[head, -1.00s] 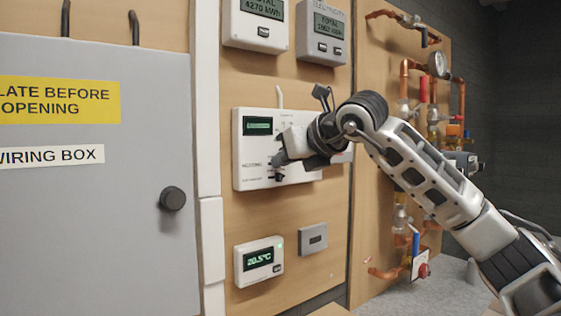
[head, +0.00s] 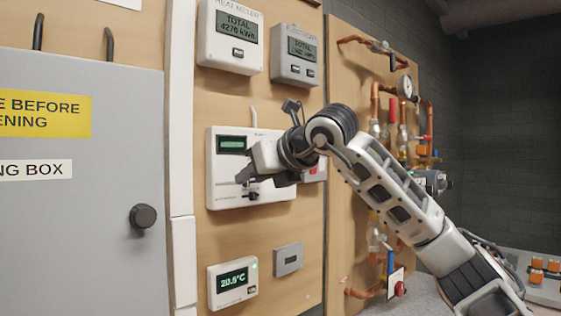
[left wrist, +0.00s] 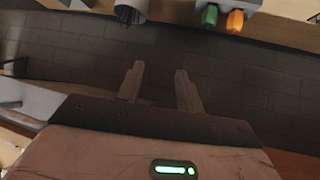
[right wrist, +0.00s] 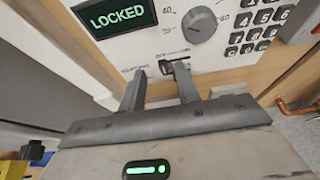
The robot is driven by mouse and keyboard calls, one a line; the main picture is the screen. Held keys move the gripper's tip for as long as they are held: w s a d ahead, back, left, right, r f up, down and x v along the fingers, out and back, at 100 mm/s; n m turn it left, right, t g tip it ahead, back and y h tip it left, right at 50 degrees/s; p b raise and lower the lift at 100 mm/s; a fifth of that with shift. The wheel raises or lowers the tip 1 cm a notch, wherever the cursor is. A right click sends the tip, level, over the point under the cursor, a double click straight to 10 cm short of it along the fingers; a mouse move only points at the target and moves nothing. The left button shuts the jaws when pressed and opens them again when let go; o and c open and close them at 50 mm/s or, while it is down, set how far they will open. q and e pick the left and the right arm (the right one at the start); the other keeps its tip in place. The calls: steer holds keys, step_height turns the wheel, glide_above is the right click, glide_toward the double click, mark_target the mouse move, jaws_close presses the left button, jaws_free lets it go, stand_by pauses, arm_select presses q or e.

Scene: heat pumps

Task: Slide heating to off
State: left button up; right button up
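The white heating control panel (head: 222,196) is on the wooden board in the head view. In the right wrist view its display (right wrist: 116,16) reads LOCKED, beside a round grey dial (right wrist: 199,25) and a keypad. A small dark slider (right wrist: 167,68) sits in a slot below the dial; it also shows low on the panel in the head view (head: 251,196). My right gripper (right wrist: 159,72) is open in front of the panel, with the slider showing between its fingertips. I cannot tell whether they touch it. My left gripper (left wrist: 160,80) is open and empty, away from the panel.
Two meters (head: 230,38) hang above the panel. A thermostat (head: 232,284) and a small grey box (head: 288,260) are below. The grey wiring box (head: 80,235) stands left, with a dark knob (head: 143,216). Copper pipes and valves (head: 376,100) are to the right.

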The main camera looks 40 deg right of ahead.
arm_select(q)
steer(key=shift+w+d+f+b, duration=0.1)
steer(key=shift+w+f+b, duration=0.1)
steer(key=shift+b, duration=0.45)
arm_select(e)
steer(key=v, duration=1.5)
arm_select(q)
steer(key=shift+s+f, duration=0.15)
steer(key=shift+s, duration=0.05)
arm_select(e)
steer(key=shift+w, duration=0.1)
